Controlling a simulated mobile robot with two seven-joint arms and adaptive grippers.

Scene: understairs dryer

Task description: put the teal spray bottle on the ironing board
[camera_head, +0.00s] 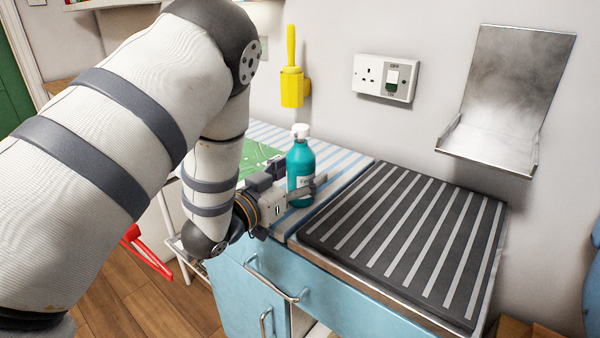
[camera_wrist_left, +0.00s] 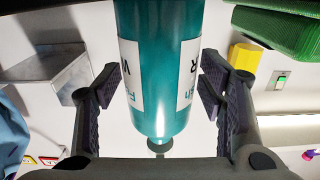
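The teal spray bottle (camera_head: 300,165) has a white cap and a white label. It stands upright at the blue-and-white striped surface in the head view. My left gripper (camera_head: 306,188) is around its lower body, with one finger crossing in front. In the left wrist view the bottle (camera_wrist_left: 160,65) is between the two fingers (camera_wrist_left: 160,88), with narrow gaps beside the pads, so the gripper looks open. A patterned green surface (camera_head: 258,155) lies left of the bottle, partly hidden by my arm; I cannot tell whether it is the ironing board. My right gripper is not in view.
A black-and-grey striped mat (camera_head: 405,235) lies right of the bottle on the blue cabinet (camera_head: 255,295). A yellow holder (camera_head: 292,90), a socket (camera_head: 385,78) and a metal shelf (camera_head: 490,145) are on the wall. A red object (camera_head: 145,252) hangs at lower left.

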